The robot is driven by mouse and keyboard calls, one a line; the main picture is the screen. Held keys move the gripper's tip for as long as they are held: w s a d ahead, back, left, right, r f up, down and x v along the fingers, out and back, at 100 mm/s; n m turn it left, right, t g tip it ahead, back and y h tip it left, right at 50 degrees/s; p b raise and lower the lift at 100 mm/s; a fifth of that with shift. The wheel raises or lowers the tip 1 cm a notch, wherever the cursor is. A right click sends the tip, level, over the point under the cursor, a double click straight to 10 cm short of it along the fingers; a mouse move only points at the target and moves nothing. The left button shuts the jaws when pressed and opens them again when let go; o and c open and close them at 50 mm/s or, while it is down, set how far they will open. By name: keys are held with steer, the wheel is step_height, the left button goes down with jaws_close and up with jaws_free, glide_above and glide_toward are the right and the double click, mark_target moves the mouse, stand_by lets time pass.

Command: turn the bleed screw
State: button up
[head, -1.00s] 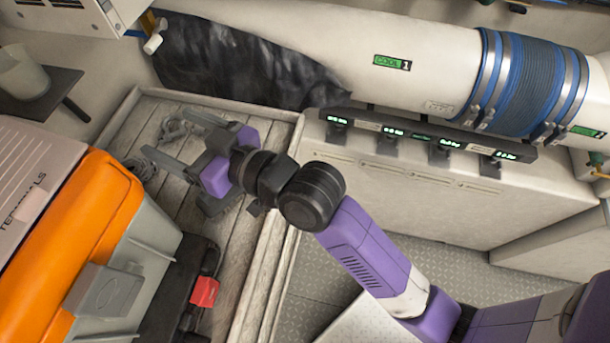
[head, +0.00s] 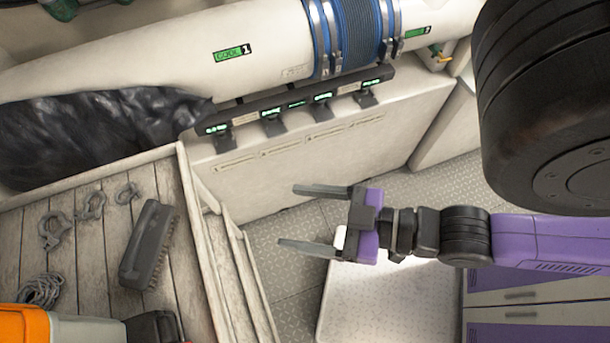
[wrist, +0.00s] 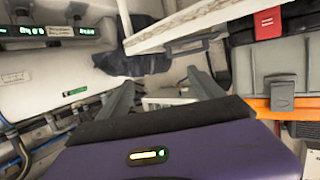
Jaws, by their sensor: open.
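My gripper (head: 288,216) is open and empty in the head view, its two fingers pointing left over the floor, right of the wooden bench. In the wrist view my gripper (wrist: 160,80) also shows open, with nothing between its fingers. A small brass-coloured fitting (head: 438,54) with a green part sits by the right end of the white pipe (head: 160,60), at the upper right. It may hold the bleed screw, but it is too small to tell. My gripper is well below and left of this fitting, not touching it.
A blue banded sleeve (head: 352,35) wraps the pipe. Below it runs a black rail (head: 290,104) with several green displays. The wooden bench (head: 100,235) holds a brush (head: 150,243), shackles and coiled rope. An orange case (head: 25,325) is at lower left. Floor (head: 285,285) is clear near the gripper.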

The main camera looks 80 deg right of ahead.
steer(key=shift+s+r, duration=0.15)
steer(key=shift+s, duration=0.3)
